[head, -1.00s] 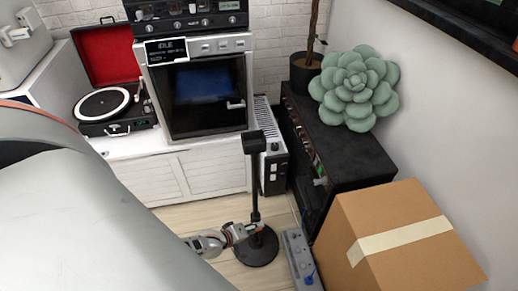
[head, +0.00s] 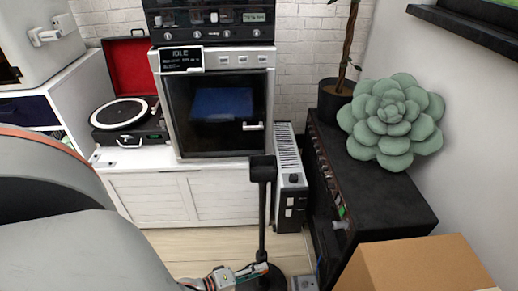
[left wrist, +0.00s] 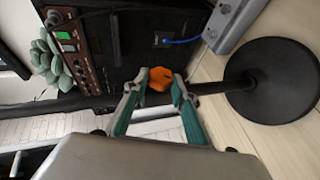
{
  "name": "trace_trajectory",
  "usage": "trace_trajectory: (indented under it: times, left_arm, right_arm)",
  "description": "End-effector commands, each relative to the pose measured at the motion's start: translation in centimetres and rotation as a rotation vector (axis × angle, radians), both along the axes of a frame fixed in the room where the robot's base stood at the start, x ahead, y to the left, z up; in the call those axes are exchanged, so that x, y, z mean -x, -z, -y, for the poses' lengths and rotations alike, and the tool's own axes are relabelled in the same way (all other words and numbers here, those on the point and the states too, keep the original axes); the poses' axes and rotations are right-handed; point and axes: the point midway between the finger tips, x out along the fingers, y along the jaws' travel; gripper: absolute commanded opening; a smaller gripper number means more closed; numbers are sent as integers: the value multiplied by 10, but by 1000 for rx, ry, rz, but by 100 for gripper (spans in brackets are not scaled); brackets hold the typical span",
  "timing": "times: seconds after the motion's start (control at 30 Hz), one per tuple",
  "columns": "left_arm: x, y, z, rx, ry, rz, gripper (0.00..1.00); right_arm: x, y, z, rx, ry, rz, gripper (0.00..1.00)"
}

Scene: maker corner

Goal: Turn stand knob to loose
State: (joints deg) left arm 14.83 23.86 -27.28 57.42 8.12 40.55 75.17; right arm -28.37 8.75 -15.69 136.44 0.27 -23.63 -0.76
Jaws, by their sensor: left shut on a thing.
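The black stand (head: 262,212) rises from the floor in front of the white cabinet, with a flat top piece. Its round black base (left wrist: 275,82) shows in the left wrist view. An orange knob (left wrist: 160,78) sits at the stand's pole in the left wrist view. My left gripper (left wrist: 158,84) has its teal-padded fingers closed around the knob, one on each side. In the head view my left gripper (head: 248,272) reaches the pole low down, near the bottom edge, and the knob is hard to make out there. My right gripper is in neither current view.
A cardboard box (head: 420,265) stands at the lower right. A black amplifier cabinet (head: 375,200) and a white heater (head: 290,185) are close behind the stand. A grey power strip (left wrist: 232,22) lies beside the base. Wooden floor (head: 190,245) is open to the left.

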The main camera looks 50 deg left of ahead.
Motion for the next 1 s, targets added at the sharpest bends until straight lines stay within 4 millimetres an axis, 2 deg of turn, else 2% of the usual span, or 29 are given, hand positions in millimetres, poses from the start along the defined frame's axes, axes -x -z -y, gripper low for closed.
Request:
trace_trajectory:
  times: [0.23,0.27,0.3,0.7,0.83,1.0]
  left_arm:
    - [2,2,5,-2,8,-5,4]
    - [2,2,5,-2,9,-5,34]
    - [2,2,5,-2,8,-5,43]
    - [4,0,1,-2,3,-3,43]
    - [16,-4,-3,-1,4,-4,43]
    - [46,-14,-11,-2,5,-5,43]
  right_arm:
    - [0,0,0,0,0,0,40]
    - [0,0,0,0,0,0,40]
    - [0,0,0,0,0,0,40]
    - [0,1,1,-1,3,-2,40]
    - [0,1,1,-1,2,-1,40]
    - [0,0,0,-1,2,-1,40]
